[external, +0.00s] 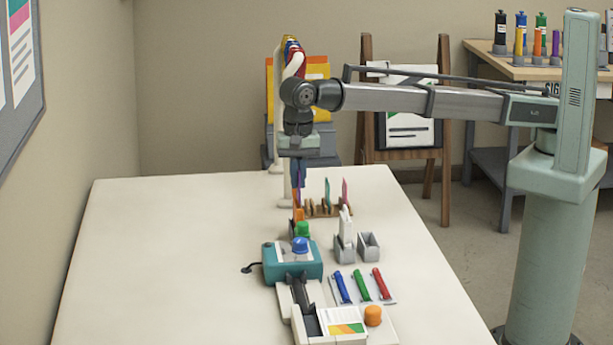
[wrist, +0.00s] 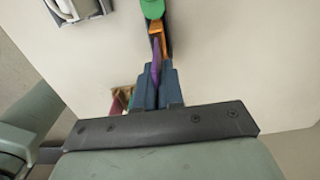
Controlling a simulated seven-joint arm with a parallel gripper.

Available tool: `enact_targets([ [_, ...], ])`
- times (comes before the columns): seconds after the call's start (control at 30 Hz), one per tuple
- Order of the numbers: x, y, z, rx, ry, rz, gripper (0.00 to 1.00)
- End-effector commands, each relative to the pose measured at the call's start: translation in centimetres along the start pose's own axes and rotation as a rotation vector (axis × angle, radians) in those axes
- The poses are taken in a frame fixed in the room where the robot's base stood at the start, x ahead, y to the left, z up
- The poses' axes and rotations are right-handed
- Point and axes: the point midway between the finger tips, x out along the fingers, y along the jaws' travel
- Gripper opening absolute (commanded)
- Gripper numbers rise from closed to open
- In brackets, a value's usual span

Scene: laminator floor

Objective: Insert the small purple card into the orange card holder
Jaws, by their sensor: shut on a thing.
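My gripper (external: 298,172) points down over the table, its blue fingers (wrist: 157,88) closed on the small purple card (wrist: 155,62). In the external view the card is a thin purple strip below the fingertips (external: 297,192). The orange card holder (external: 298,214) stands directly below the card, and in the wrist view the orange holder (wrist: 165,38) lies just beyond the card. The card's lower edge is at or close to the holder's top; I cannot tell whether it is inside the slot. The fingers hide part of the card.
A green knob (external: 302,229) and a teal machine with a blue knob (external: 300,244) stand in front of the holder. Grey holders (external: 344,248) stand to the right. The table's left side is clear.

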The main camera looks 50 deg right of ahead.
Motion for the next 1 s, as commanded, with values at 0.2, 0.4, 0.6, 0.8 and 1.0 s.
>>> enact_targets([
  [0.2, 0.9, 0.0, 0.0, 0.0, 0.0, 0.0, 0.0],
  [0.4, 1.7, 0.0, 0.0, 0.0, 0.0, -0.001, 0.0],
  [0.6, 2.5, 0.0, 0.0, 0.0, 0.0, 0.0, 0.0],
  [0.8, 3.3, 0.0, 0.0, 0.0, 0.0, 0.0, 0.0],
  [1.0, 4.1, 0.0, 0.0, 0.0, 0.0, 0.0, 0.0],
])
